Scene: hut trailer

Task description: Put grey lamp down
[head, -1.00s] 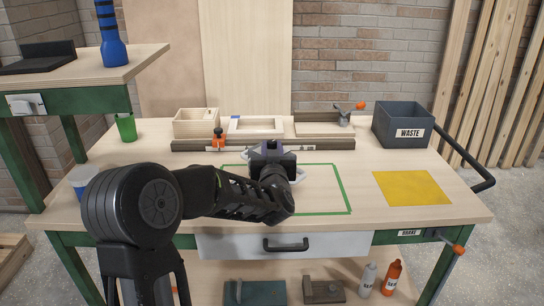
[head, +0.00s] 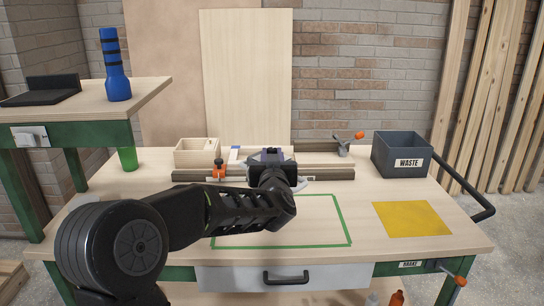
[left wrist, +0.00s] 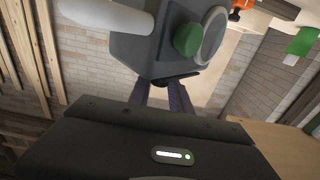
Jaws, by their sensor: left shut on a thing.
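The grey lamp (left wrist: 165,38) fills the top of the left wrist view. It has a grey body, a green knob, a round lens-like disc and a pale bar at one side. The purple fingers of my left gripper (left wrist: 168,96) are shut on its edge. In the head view my left gripper (head: 270,160) is over the workbench, towards the back, beyond most of the green taped outline (head: 349,225). It hides most of the lamp there; only pale bits show beside the wrist. I cannot tell the gap between lamp and bench. My right gripper is out of view.
A wooden box (head: 197,154), an orange clamp (head: 219,170) and a rail (head: 330,173) line the bench's back. The waste bin (head: 401,153) stands back right, with a yellow mat (head: 412,219) in front. The outlined area looks bare where visible.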

